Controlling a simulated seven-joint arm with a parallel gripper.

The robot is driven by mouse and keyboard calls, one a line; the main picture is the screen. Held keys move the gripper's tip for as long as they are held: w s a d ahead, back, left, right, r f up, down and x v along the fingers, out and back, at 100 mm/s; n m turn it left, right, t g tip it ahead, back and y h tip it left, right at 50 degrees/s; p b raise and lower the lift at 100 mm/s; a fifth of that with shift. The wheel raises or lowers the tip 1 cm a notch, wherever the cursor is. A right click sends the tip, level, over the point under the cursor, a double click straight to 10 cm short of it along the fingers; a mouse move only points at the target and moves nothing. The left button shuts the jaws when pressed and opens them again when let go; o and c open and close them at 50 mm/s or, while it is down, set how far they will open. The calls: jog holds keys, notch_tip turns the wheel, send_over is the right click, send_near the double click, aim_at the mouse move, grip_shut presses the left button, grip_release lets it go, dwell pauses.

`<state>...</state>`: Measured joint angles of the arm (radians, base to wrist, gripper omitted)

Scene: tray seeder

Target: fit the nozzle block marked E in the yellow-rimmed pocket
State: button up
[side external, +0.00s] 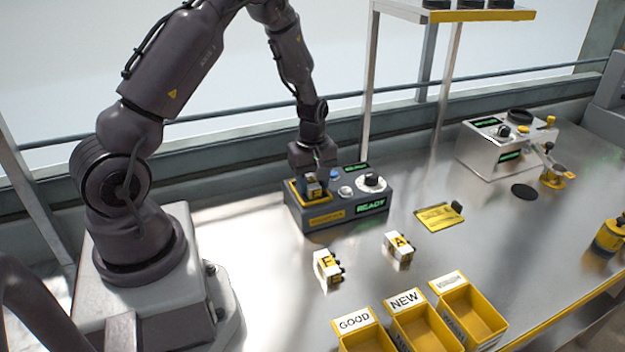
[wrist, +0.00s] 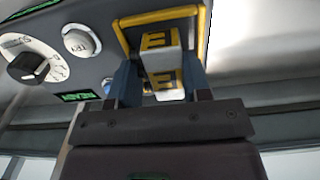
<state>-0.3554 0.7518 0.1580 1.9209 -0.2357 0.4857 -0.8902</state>
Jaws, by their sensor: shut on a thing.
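The nozzle block marked E (wrist: 160,62) is white and yellow, with its letter showing on two faces in the wrist view. My gripper (wrist: 160,88) is shut on it, one blue-grey finger on each side. The yellow-rimmed pocket (wrist: 150,19) surrounds the far part of the block in the wrist view. In the side view my gripper (side external: 314,180) points down at the pocket (side external: 293,190) on the left of the grey seeder unit (side external: 337,213). The gripper partly covers the block there. I cannot tell how deep the block sits.
Two other blocks, one seemingly marked F (side external: 326,267) and one marked A (side external: 399,250), lie on the steel bench. Yellow bins (side external: 405,320) stand at the front. The unit has a dial (side external: 371,183) and a lit READY display (side external: 370,206). A yellow plate (side external: 439,217) lies to its right.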

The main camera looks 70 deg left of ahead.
jog(key=shift+w+d+f, duration=0.1)
jog(key=shift+w+f, duration=0.1)
jog(key=shift+f, duration=0.65)
dwell(0.5)
jog(key=o, duration=0.9)
jog(key=shift+c, duration=0.2)
jog(key=shift+o, duration=1)
notch_tip(320, 180, up, 14)
jog(key=shift+s+f, duration=0.15)
jog(key=shift+f, duration=0.05)
jog(key=s+d+r+m+t, duration=0.5)
jog(key=s+d+r+m, duration=0.9)
jog(key=d+r+m, duration=0.2)
jog(key=shift+s+d+r+m+t, duration=0.25)
jog(key=shift+s+d+m+t, duration=0.05)
jog(key=shift+d+m, duration=0.65)
